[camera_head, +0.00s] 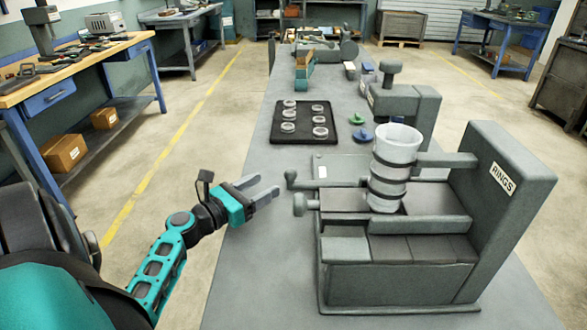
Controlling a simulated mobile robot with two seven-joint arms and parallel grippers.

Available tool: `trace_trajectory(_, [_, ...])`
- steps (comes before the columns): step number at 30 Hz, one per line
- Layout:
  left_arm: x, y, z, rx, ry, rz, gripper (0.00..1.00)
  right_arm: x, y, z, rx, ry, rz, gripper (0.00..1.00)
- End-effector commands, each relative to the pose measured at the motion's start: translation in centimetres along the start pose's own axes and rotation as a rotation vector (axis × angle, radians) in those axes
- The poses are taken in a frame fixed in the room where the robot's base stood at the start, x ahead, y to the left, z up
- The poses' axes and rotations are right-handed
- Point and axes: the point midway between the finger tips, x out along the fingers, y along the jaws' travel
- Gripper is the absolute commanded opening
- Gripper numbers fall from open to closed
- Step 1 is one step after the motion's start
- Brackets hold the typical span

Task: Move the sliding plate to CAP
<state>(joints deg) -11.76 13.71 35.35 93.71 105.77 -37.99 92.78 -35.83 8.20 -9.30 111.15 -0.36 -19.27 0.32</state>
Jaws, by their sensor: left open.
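The grey ring grinder (395,250) stands on the right of the bench. Its tall upright panel (515,235) carries a label reading RINGS. I cannot tell for sure which part is the sliding plate, and I read no CAP label. A pale cup (398,145), held in dark bands, stands upright in the machine. Two knobs, an upper one (291,177) and a lower one (299,204), stick out at its left side. My left gripper (268,193) is open and empty, just left of the knobs, with its fingers pointing right. My right gripper is out of view.
A black mat (304,137) with several metal rings lies farther back on the grey bench (255,245). A green piece (357,119) and a blue piece (362,135) lie beside it. The bench left of the grinder is clear. A wooden workbench (75,66) stands at the far left.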

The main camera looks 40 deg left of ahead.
Motion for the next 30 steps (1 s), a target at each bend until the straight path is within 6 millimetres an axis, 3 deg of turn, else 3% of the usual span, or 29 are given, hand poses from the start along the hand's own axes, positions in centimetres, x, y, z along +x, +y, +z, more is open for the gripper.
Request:
trace_trajectory(6, [4.9, 0.0, 0.2, 0.0, -0.003, -0.001, 0.6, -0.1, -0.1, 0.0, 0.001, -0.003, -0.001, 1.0])
trace_trajectory(12, [8.2, 0.0, 0.1, 0.0, -0.001, 0.0, 0.6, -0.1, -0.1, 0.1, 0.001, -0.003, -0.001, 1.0])
trace_trajectory(18, [9.6, 0.0, 0.0, 0.001, 0.0, 0.0, 0.6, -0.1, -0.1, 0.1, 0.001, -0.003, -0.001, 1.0])
trace_trajectory(27, [9.8, 0.0, 0.0, 0.002, 0.001, -0.001, 0.6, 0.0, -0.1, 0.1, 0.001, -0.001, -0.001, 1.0])
trace_trajectory(30, [9.8, 0.0, 0.0, 0.001, 0.001, -0.001, 0.52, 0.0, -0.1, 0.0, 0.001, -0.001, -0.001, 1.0])
